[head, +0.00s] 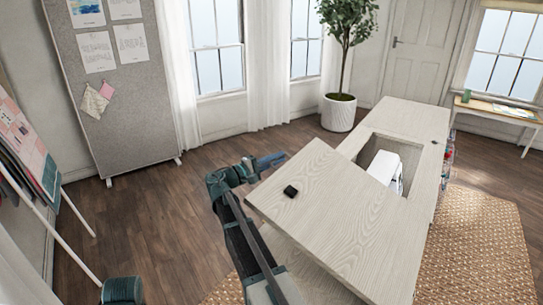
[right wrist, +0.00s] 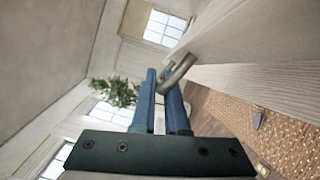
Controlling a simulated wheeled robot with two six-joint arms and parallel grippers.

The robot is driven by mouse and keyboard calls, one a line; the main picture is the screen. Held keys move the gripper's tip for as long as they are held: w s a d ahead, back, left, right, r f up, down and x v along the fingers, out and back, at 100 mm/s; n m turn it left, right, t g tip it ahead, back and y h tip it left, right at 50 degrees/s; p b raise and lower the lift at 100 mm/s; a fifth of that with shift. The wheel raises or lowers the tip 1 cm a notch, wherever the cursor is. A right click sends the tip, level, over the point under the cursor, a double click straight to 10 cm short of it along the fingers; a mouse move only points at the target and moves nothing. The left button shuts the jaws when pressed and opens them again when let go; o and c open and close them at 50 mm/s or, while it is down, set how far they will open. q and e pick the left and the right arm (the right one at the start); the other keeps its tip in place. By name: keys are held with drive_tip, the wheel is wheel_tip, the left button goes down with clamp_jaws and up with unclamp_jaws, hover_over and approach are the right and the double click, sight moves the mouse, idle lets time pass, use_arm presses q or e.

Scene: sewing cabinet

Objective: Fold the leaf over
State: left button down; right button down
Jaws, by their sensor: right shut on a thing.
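The leaf (head: 335,215) is a pale wood-grain panel on the sewing cabinet (head: 415,118). It stands raised at a tilt, its left edge lifted above a lower pale surface (head: 300,262). A small black fitting (head: 290,191) sits near its left corner. My right gripper (head: 268,162) is at the leaf's far left edge. In the right wrist view its blue fingers (right wrist: 161,78) are closed around a curved metal handle (right wrist: 178,74) beside the pale panel (right wrist: 250,80). The handle is hidden in the head view. My left gripper is not in view.
A white machine (head: 383,168) sits in the cabinet's opening, right of the leaf. A potted tree (head: 338,112) stands behind. A grey pinboard (head: 112,80) is at the left and a woven rug (head: 490,240) at the right. Wooden floor left of the cabinet is clear.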

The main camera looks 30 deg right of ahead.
drive_tip(key=s+r+p, duration=0.1)
drive_tip(key=r+p, duration=0.1)
drive_tip(key=s+d+r+p, duration=0.1)
drive_tip(key=r+p, duration=0.1)
drive_tip(key=r, duration=0.1)
drive_tip(key=s+r+p, duration=0.1)
drive_tip(key=r+p, duration=0.1)
drive_tip(key=shift+s+d+r, duration=0.15)
drive_tip(key=shift+s+d, duration=0.1)
drive_tip(key=c, duration=1)
unclamp_jaws()
drive_tip(key=shift+o, duration=0.3)
drive_tip(key=shift+a, duration=0.1)
drive_tip(key=a+f+b, duration=0.1)
drive_tip(key=a, duration=1.2)
drive_tip(key=shift+w+a, duration=0.15)
drive_tip(key=shift+a, duration=0.2)
drive_tip(key=shift+f, duration=0.1)
